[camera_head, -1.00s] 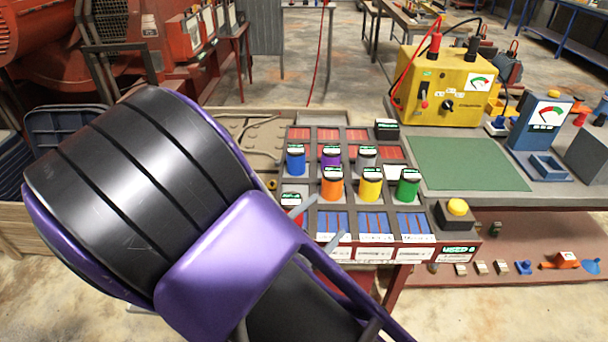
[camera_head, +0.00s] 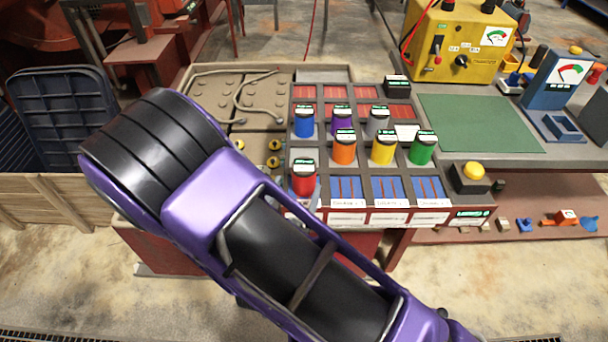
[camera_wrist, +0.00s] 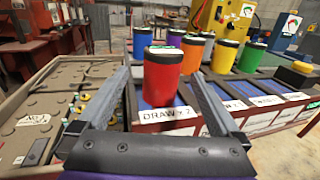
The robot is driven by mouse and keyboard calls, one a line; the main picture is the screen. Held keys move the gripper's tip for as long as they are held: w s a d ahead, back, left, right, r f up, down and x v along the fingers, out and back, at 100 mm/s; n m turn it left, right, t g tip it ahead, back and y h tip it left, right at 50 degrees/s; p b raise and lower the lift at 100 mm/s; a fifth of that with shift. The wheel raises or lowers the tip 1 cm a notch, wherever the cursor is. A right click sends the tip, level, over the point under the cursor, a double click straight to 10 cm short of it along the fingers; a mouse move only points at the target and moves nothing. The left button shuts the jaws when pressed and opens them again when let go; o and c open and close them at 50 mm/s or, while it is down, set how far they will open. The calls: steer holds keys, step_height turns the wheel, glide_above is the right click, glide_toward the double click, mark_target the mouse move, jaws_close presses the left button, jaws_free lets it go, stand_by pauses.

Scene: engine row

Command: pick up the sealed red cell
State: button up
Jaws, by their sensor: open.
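The red cell (camera_head: 303,184) has a black top with a green-and-white label. It stands upright at the front left of the cell rack (camera_head: 327,217), left of the blue bays. In the wrist view the red cell (camera_wrist: 162,82) stands straight ahead, between the lines of my two grey fingers. My gripper (camera_wrist: 160,76) is open and empty, with a finger on either side of the view. In the head view my purple arm hides most of the gripper. Whether the fingertips reach alongside the cell is hard to tell.
Blue (camera_head: 304,123), purple (camera_head: 341,122), grey (camera_head: 377,122), orange (camera_head: 344,150), yellow (camera_head: 382,150) and green (camera_head: 421,150) cells stand close behind and right. A tray with a cable (camera_head: 240,95) lies left. A yellow meter box (camera_head: 460,45) stands behind the green mat (camera_head: 480,125).

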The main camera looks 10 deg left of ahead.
mark_target(307, 162)
steer(key=w, duration=0.9)
steer(key=shift+d, duration=0.3)
steer(key=shift+r, duration=0.1)
steer(key=shift+c, duration=0.3)
jaws_close()
